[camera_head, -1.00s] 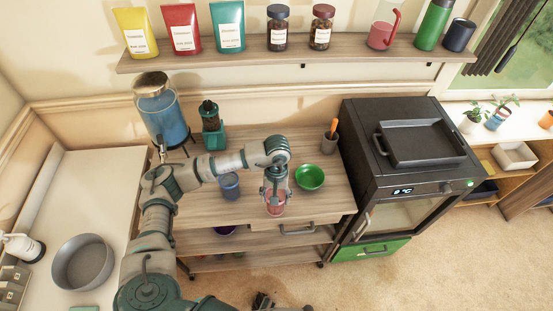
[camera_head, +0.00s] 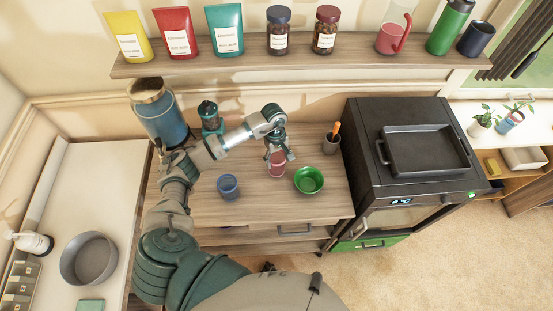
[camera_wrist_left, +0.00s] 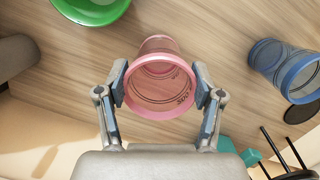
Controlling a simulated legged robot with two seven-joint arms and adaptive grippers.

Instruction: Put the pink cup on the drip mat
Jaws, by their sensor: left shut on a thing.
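The pink cup (camera_head: 276,166) is held by my left gripper (camera_head: 277,153) over the wooden cart top, left of and behind the green bowl. In the left wrist view the two fingers (camera_wrist_left: 160,86) grip the sides of the pink cup (camera_wrist_left: 160,100), whose open mouth faces the camera. I cannot tell how high the cup is above the wood. A dark round disc (camera_wrist_left: 303,112), possibly the drip mat, lies at the right of the wrist view, beside the blue cup and the dispenser's stand. My arm hides that spot in the head view. My right gripper is not in view.
The blue cup (camera_head: 228,186) stands front left of the held cup; the green bowl (camera_head: 308,180) is at its right. The blue dispenser (camera_head: 160,115) and a green grinder (camera_head: 210,118) stand at the back left. A black oven (camera_head: 400,150) borders the cart's right side.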

